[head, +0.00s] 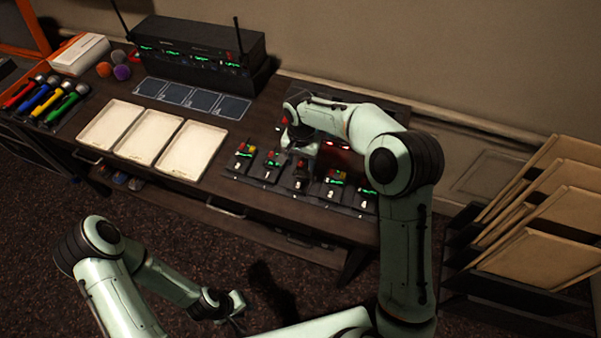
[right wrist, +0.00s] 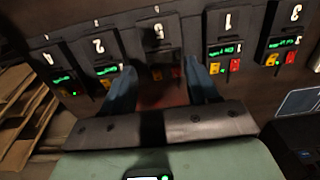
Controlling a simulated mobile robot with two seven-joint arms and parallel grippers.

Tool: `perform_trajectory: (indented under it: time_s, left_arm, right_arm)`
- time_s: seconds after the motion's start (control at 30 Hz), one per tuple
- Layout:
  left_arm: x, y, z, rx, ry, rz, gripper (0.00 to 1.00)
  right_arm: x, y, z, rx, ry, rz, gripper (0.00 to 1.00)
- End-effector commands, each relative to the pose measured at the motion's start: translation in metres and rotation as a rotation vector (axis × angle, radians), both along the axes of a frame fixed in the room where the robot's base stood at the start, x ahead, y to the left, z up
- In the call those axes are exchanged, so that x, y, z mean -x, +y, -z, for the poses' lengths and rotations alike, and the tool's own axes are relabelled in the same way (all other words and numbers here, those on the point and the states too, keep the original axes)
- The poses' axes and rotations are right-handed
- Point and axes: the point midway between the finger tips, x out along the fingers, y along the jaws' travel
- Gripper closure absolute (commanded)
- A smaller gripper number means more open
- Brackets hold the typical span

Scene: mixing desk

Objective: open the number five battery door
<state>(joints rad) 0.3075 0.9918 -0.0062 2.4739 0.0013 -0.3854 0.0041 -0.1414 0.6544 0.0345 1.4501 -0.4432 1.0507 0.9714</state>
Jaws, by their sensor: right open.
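Several dark battery-powered units stand in a row on the desk. In the right wrist view, the middle unit (right wrist: 153,36) has a dark face and its number is hard to read; the others carry 4 (right wrist: 62,70), 2 (right wrist: 101,60), 1 (right wrist: 228,38) and 3 (right wrist: 285,30). I cannot make out whether its door is open. The middle unit also shows in the head view (head: 300,181). My right gripper (right wrist: 163,88) is open, its blue-grey fingers spread in front of the middle unit. My left gripper (head: 237,304) hangs low, away from the desk; its jaws are unclear.
White trays (head: 156,141), a dark receiver rack (head: 195,57) with antennas, and coloured handheld microphones (head: 46,97) occupy the desk's left part. Neighbouring units stand close on both sides of the middle one. A rack of brown folders (head: 540,225) stands at the right.

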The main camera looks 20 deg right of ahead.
Motion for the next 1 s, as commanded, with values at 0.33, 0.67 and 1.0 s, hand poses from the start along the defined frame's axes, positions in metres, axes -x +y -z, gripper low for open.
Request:
perform_trajectory:
  time_s: [0.33,0.67,1.0]
  left_arm:
    - [-0.001,0.000,0.000,0.000,-0.001,0.000,0.72]
    - [-0.001,0.000,0.000,-0.001,-0.002,0.000,0.72]
    - [-0.001,0.000,0.000,0.000,-0.001,0.001,0.72]
  right_arm:
    - [-0.001,0.000,0.061,-0.001,0.001,0.000,0.40]
    - [-0.001,0.000,0.073,-0.002,-0.001,-0.001,0.40]
    - [-0.001,0.000,0.073,-0.002,-0.001,-0.001,0.97]
